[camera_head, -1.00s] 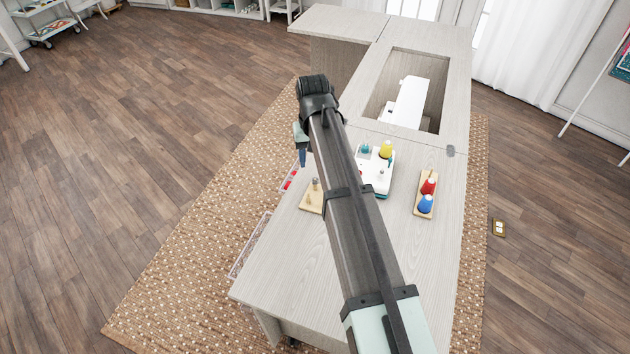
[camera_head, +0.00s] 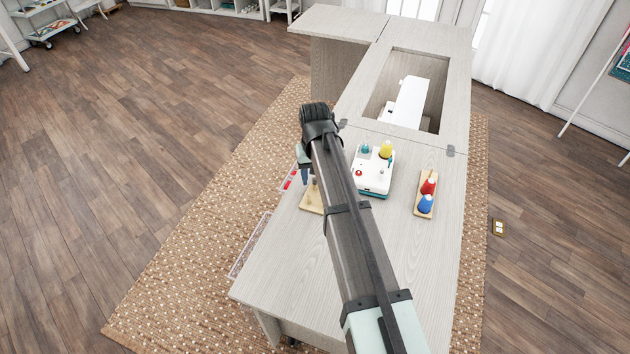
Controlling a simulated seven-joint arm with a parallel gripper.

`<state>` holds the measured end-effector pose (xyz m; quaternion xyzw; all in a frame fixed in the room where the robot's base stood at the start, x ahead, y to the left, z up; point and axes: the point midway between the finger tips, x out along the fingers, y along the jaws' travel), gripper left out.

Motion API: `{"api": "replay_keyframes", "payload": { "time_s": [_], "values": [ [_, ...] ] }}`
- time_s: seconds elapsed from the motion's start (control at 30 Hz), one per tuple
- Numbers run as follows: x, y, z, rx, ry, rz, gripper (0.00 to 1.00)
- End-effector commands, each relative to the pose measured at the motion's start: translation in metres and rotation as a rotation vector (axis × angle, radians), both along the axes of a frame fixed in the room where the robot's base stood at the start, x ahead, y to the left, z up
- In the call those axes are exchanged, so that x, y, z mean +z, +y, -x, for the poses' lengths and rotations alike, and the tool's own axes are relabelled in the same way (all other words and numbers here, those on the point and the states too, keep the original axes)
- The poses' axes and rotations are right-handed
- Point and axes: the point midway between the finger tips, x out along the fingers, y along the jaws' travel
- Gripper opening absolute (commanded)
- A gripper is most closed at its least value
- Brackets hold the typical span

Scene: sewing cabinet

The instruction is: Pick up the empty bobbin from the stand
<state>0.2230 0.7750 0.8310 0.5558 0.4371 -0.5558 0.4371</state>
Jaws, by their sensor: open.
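A small light wooden stand (camera_head: 311,201) sits near the left edge of the cabinet top, partly behind my arm. A small upright piece shows on it, but it is too small and covered to tell whether it is the empty bobbin. My gripper (camera_head: 305,179) hangs down at the far left side of the stand, close to it in the picture. Its jaws are open, and I see nothing held in them. The arm hides part of the stand, and I cannot tell the gripper's height above it.
A white bobbin winder (camera_head: 374,183) with a yellow thread cone (camera_head: 386,150) stands right of my arm. A wooden holder (camera_head: 421,212) with red and blue cones is farther right. An open red-filled drawer (camera_head: 288,180) juts out left.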

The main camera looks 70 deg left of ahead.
Motion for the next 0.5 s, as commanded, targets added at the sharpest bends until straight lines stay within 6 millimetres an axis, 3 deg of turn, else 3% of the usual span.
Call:
{"api": "replay_keyframes", "payload": {
  "time_s": [0.07,0.5],
  "values": [
    [0.0002,0.0,0.0,0.0,0.0,0.0,0.5],
    [0.0003,0.0001,0.0001,0.0,0.0,0.0,0.08]
  ]
}}
